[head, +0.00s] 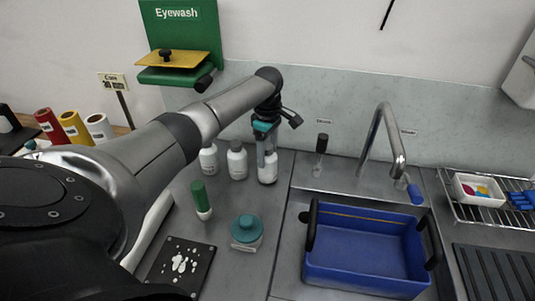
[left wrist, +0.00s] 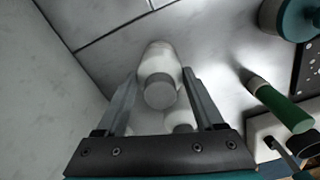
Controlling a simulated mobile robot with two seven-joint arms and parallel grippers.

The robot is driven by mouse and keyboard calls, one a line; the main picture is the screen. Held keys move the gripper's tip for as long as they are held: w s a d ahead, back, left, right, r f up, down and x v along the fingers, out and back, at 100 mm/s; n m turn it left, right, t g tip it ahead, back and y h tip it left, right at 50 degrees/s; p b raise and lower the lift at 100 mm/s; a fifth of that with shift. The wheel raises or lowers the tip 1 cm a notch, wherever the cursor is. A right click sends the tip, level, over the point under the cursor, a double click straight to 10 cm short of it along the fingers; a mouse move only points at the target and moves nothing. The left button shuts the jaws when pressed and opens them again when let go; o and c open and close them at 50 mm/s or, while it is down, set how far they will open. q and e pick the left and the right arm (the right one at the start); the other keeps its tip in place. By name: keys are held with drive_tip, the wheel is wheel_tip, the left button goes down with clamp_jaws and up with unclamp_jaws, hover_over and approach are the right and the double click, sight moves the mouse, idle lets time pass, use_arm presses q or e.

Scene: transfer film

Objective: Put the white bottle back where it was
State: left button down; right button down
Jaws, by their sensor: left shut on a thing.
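My left gripper (head: 267,158) points down at the back of the counter, shut on a white bottle (head: 268,173). In the left wrist view the bottle (left wrist: 160,62), with its grey cap, lies between the two fingers (left wrist: 160,92). The bottle is upright, at the right end of a row with two similar white bottles, one in the middle (head: 237,163) and one at the left (head: 208,160). Its base looks level with the counter, but I cannot tell for sure whether it touches. The fingers hide its upper part in the head view. My right gripper is not in view.
A green-capped bottle (head: 201,200), a teal-lidded jar (head: 246,231) and a black mat with white pieces (head: 165,272) are nearer. A blue tub (head: 365,270) sits in the sink, right, below the tap (head: 391,140). The green eyewash station (head: 190,40) is on the wall behind.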

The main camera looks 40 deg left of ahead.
use_arm(q)
drive_tip(key=shift+f, duration=0.1)
unclamp_jaws()
drive_tip(key=shift+f, duration=0.1)
idle(0.3)
wheel_tip(320, 180, up, 12)
drive_tip(key=shift+r+p, duration=0.15)
drive_tip(key=shift+p, duration=0.65)
